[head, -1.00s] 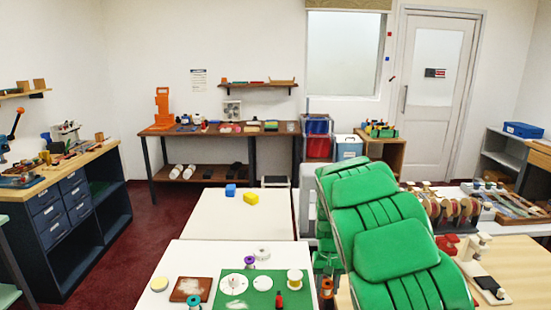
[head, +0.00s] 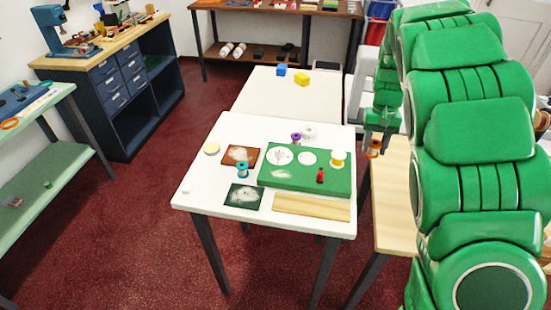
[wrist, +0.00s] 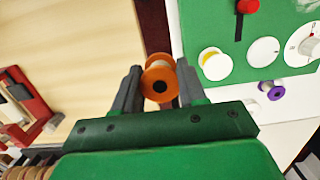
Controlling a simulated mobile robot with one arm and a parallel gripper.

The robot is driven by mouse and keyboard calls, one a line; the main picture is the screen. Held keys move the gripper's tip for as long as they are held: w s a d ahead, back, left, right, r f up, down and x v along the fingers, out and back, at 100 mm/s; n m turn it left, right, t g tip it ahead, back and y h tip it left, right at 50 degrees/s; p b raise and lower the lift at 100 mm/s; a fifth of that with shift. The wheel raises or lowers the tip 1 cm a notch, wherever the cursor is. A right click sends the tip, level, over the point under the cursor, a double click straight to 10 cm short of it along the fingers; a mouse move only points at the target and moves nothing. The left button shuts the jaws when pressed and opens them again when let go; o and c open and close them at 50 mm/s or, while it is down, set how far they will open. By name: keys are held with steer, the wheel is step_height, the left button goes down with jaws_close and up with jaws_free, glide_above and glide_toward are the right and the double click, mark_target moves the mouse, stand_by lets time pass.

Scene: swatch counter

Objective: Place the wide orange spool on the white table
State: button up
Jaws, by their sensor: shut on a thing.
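The wide orange spool (wrist: 159,78), with a dark hole in its end, sits between the fingers of my gripper (wrist: 157,85) in the wrist view. My gripper is shut on it. In the head view the orange spool (head: 374,146) hangs under my green arm, just right of the white table's edge and above the gap beside the light wood table. The near white table (head: 202,185) carries a green board (head: 310,180), a teal spool (head: 242,170), a purple spool (head: 296,139) and a yellow-and-white spool (head: 338,158).
A light wood table (head: 397,200) stands right. Another white table (head: 290,100) with two blocks adjoins behind.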

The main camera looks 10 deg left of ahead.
step_height(320, 180, up, 5)
steer(key=shift+w+r, duration=0.1)
steer(key=shift+r, duration=0.1)
steer(key=shift+a+r, duration=0.15)
steer(key=shift+r, duration=0.2)
steer(key=s+a+n, duration=0.2)
steer(key=s+a, duration=0.3)
steer(key=a, duration=0.6)
steer(key=s+a+n, duration=0.3)
steer(key=s+a, duration=0.2)
steer(key=a, duration=0.6)
steer(key=s+a+n+h, duration=0.1)
steer(key=s+a+n, duration=0.3)
steer(key=s+a, duration=0.95)
glide_above(220, 194)
step_height(220, 194, down, 14)
steer(key=shift+d+f, duration=0.1)
steer(key=shift+f, duration=0.05)
steer(key=shift+w+f, duration=0.2)
steer(key=shift+f, duration=0.2)
steer(key=shift+a+f, duration=0.2)
steer(key=shift+f, duration=1.4)
steer(key=shift+f, duration=0.1)
